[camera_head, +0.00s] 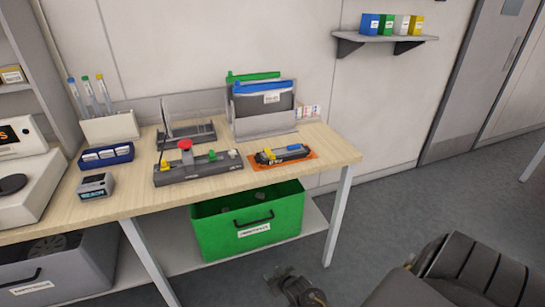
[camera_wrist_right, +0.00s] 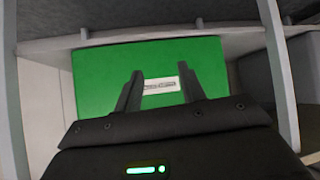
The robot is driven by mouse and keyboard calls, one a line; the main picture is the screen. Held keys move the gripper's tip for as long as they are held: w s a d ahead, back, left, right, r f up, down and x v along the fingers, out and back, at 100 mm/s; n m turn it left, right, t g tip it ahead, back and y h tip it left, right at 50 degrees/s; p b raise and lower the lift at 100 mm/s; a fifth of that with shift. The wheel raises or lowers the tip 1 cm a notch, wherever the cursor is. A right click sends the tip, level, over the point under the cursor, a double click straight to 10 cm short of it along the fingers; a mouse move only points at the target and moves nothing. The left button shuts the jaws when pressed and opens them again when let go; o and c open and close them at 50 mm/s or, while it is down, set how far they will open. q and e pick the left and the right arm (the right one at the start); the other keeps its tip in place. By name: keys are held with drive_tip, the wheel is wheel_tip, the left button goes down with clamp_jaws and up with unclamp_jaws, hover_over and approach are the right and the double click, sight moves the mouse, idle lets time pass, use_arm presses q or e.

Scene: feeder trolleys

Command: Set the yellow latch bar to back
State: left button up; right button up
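A dark feeder device (camera_head: 283,154) with a blue top part and yellow parts lies on an orange mat (camera_head: 312,160) at the table's right end. A grey fixture (camera_head: 200,168) to its left carries a red knob, a yellow piece (camera_head: 166,166), a green piece and a pale knob. Which yellow piece is the latch bar, and its setting, I cannot tell at this size. My right gripper (camera_head: 282,274) is low in front of the table, apart from both devices. In the right wrist view it (camera_wrist_right: 159,78) is open and empty, facing the green bin. My left gripper is not in view.
A green bin (camera_head: 215,228) sits on the shelf under the wooden table (camera_head: 130,200). Upright folders (camera_head: 263,105) stand behind the mat. A pen holder (camera_head: 110,127), blue tray (camera_head: 107,163) and small grey meter (camera_head: 96,186) are left.

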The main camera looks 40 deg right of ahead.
drive_tip(key=w+d+r+m+t+h, duration=0.1)
drive_tip(key=w+d+r+t, duration=0.15)
drive_tip(key=w+r, duration=0.45)
drive_tip(key=w+d+r+t+h, duration=0.15)
drive_tip(key=d+r, duration=0.25)
drive_tip(key=r, duration=0.7)
drive_tip(key=m+t+h, duration=0.2)
drive_tip(key=t, duration=0.1)
approach(273, 156)
drive_tip(key=p+x, duration=0.1)
drive_tip(key=x, duration=0.9)
drive_tip(key=shift+w+d, duration=0.2)
drive_tip(key=shift+w, duration=0.15)
drive_tip(key=shift+c, duration=0.4)
clamp_jaws()
